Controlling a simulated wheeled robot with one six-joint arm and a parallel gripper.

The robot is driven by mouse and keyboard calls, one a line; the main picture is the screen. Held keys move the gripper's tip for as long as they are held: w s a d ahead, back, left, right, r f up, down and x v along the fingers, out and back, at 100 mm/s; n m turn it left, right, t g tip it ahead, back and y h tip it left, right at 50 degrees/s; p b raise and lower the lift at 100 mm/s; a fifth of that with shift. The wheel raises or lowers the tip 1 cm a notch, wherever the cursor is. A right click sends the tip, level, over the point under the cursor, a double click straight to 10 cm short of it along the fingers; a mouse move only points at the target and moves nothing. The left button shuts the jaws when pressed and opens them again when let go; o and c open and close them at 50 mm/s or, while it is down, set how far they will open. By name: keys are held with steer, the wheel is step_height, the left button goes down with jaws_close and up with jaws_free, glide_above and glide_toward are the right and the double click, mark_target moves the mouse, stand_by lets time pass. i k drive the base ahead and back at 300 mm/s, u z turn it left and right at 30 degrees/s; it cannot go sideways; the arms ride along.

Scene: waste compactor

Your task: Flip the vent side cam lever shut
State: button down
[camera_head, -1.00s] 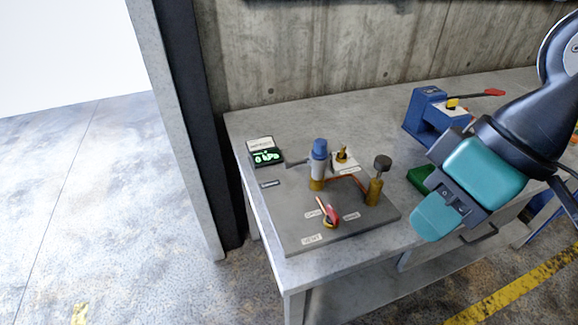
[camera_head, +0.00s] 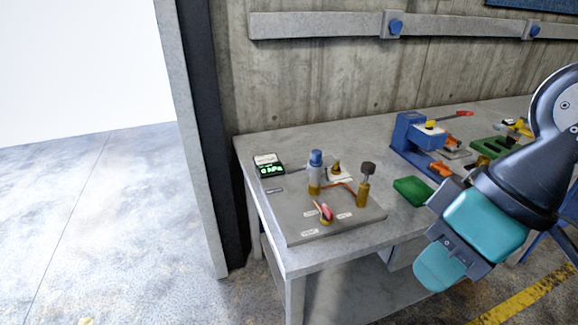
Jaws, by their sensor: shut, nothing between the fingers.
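The cam lever (camera_head: 326,212), red with a brass-coloured base, stands on the grey panel (camera_head: 291,226) near its front edge. Small white labels lie on both sides of it, and a label reading VENT (camera_head: 310,232) is at the panel's front left. Whether the lever is open or shut is too small to tell. My gripper (camera_head: 440,270) is at the lower right, in front of the bench, well apart from the lever and panel. It is shut and empty; its fingertips are hard to make out.
On the panel stand a blue-topped cylinder (camera_head: 316,173), a dark-knobbed brass post (camera_head: 363,185), a brass fitting (camera_head: 336,170) and a green-lit display (camera_head: 269,167). A green block (camera_head: 412,190) and a blue fixture (camera_head: 407,136) are to the right on the bench (camera_head: 300,258).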

mark_target(288, 172)
steer(key=i, duration=1.2)
steer(key=u, duration=0.65)
